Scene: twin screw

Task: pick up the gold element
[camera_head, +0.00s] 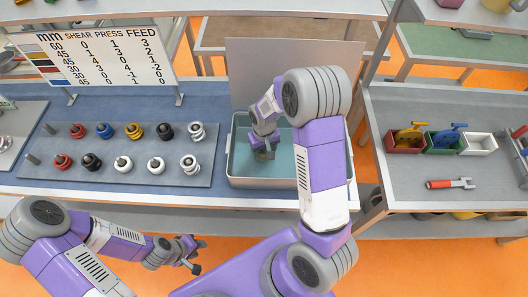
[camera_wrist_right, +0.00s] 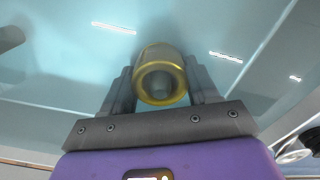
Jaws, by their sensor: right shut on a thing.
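The gold element (camera_wrist_right: 160,78), a gold ring-shaped piece with a grey centre, sits between the two fingers of my right gripper (camera_wrist_right: 162,86) in the right wrist view. The fingers are shut on its sides. In the head view my right gripper (camera_head: 264,154) points down inside the grey-rimmed tank (camera_head: 278,183) with a pale blue-green inside; the gold element is not clearly visible there. My left gripper (camera_head: 193,256) is open and empty, in front of the bench at the lower left.
A grey peg board (camera_head: 130,172) left of the tank holds two rows of coloured and grey pieces. A chart board (camera_head: 100,57) stands behind it. On the right bench are small coloured bins (camera_head: 441,143) and a red-handled tool (camera_head: 450,184).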

